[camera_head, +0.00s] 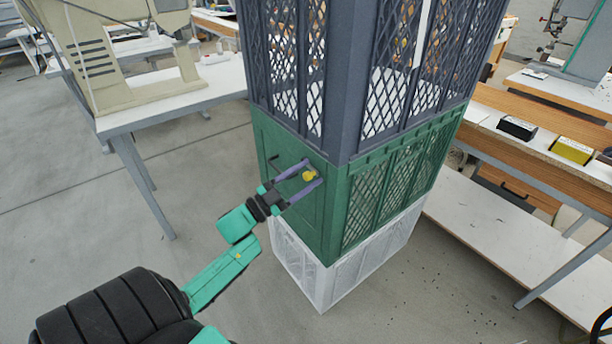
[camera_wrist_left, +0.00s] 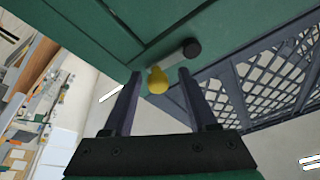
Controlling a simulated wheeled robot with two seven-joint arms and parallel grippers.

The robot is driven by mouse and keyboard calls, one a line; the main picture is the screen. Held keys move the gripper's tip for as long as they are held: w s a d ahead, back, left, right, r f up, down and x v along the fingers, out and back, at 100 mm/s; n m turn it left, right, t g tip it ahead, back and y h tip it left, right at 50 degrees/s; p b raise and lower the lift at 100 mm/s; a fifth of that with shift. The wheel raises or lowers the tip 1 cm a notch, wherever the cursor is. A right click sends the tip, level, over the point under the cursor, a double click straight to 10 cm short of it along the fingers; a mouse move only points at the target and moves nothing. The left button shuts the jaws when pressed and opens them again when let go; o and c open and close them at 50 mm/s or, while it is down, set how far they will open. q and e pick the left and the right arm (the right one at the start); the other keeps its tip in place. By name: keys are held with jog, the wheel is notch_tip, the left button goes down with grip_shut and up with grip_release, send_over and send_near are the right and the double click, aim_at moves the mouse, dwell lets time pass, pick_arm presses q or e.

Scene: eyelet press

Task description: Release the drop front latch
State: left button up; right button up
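The green crate (camera_head: 380,190) is the middle one of a stack, with its drop front latch on the face towards my left arm. The latch shows in the left wrist view as a short grey bar (camera_wrist_left: 174,57) with a black round end (camera_wrist_left: 192,48) and a yellow knob (camera_wrist_left: 158,81). The yellow knob also shows in the head view (camera_head: 308,176). My left gripper (camera_head: 313,171) is open, its two fingers on either side of the yellow knob; in the wrist view (camera_wrist_left: 159,73) gaps show beside the knob. My right gripper is not in view.
A dark blue-grey lattice crate (camera_head: 345,100) stands on the green one, and a white crate (camera_head: 345,280) is below. A table with a beige machine (camera_head: 95,60) stands at the left, a workbench (camera_head: 530,160) at the right. The floor in front is clear.

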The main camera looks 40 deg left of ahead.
pick_arm(q)
jog(key=shift+s+f, duration=0.15)
jog(key=shift+s, duration=0.1)
jog(key=b+v, duration=0.1)
jog(key=v, duration=1.3)
jog(key=shift+b, duration=0.4)
jog(key=shift+a, duration=0.1)
